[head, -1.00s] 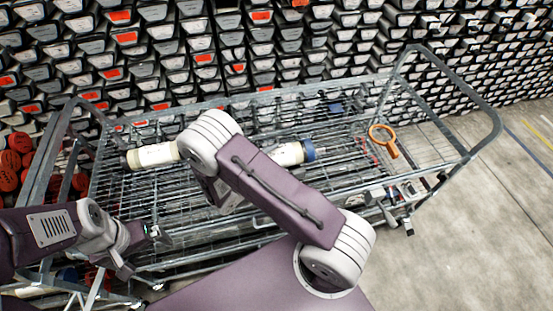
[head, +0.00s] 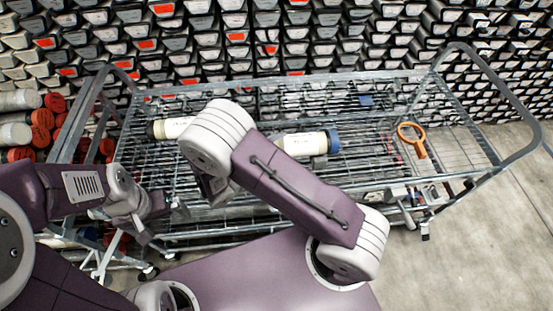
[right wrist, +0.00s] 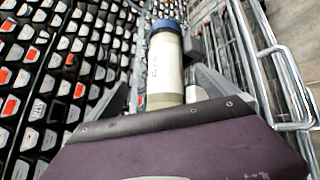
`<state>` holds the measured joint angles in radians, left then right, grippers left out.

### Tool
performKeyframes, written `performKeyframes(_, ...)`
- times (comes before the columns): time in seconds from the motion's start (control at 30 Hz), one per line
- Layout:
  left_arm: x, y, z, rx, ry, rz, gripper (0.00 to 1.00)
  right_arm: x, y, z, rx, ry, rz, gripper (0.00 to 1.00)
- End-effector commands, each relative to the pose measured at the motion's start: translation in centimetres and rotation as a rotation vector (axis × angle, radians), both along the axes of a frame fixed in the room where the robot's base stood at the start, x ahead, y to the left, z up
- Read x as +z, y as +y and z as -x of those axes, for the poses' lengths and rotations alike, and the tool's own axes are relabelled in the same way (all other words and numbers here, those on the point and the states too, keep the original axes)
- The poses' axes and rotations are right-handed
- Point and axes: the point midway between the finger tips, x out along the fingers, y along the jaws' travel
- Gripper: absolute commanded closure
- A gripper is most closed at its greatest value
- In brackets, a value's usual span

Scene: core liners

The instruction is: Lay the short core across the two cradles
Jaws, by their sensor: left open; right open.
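In the head view, a pale tube with a blue end cap (head: 308,143) lies on the wire cart, its left part behind my right arm. In the right wrist view, the blue-capped tube (right wrist: 165,72) lies between the spread fingers of my right gripper (right wrist: 163,95); contact is unclear. That gripper is hidden in the head view. My left gripper (head: 168,207) is open and empty at the cart's near left side. I cannot make out the cradles.
The wire cart (head: 375,182) has raised tubular end frames. An orange ring-shaped tool (head: 412,140) lies at its right. Racks of stacked core boxes (head: 300,40) stand behind, with red-capped tubes (head: 42,128) at left. Floor (head: 480,240) is clear at right.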

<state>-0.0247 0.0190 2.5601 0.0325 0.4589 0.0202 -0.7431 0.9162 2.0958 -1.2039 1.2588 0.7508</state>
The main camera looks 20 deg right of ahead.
Motion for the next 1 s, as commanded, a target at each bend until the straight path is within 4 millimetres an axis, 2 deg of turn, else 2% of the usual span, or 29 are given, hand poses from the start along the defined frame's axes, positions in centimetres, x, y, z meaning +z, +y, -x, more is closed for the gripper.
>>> performKeyframes(0.1,-0.4,0.0,0.0,0.000,0.000,0.000,0.00,0.7,2.1,0.8,0.004,-0.002,-0.002,0.03)
performKeyframes(0.23,-0.5,0.0,0.0,0.000,0.000,0.000,0.00,1.2,3.1,1.4,0.000,0.000,0.000,0.03)
performKeyframes(0.37,-0.5,0.0,0.0,0.000,0.000,0.000,0.00,1.4,3.4,1.5,-0.002,0.001,-0.001,0.03)
performKeyframes(0.47,-0.5,0.0,0.0,0.000,0.000,0.000,0.00,1.4,2.0,2.6,-0.078,0.035,-0.051,0.03)
performKeyframes(0.57,-0.4,0.0,0.0,0.000,0.000,0.000,0.00,0.8,-1.1,6.7,-0.332,0.127,-0.265,0.03)
performKeyframes(0.6,-0.5,0.0,0.0,0.000,0.000,0.000,0.00,0.5,-1.7,8.7,-0.453,0.154,-0.400,0.03)
performKeyframes(0.7,-0.5,0.0,0.0,0.000,0.000,0.000,0.00,0.1,-0.9,12.0,-0.702,0.124,-0.771,0.03)
performKeyframes(0.77,-0.5,0.0,0.0,0.000,0.000,0.000,0.00,0.4,0.1,12.2,-0.801,0.043,-0.972,0.03)
performKeyframes(0.83,-0.5,0.0,0.0,0.000,0.000,0.000,0.00,1.2,0.7,11.4,-0.871,-0.077,-1.152,0.03)
performKeyframes(0.9,-0.5,0.0,0.0,0.000,0.000,0.000,0.00,2.0,0.7,10.5,-0.906,-0.184,-1.261,0.03)
performKeyframes(1.0,-0.5,0.0,0.0,0.000,0.000,0.000,0.00,2.6,0.5,9.7,-0.922,-0.260,-1.326,0.03)
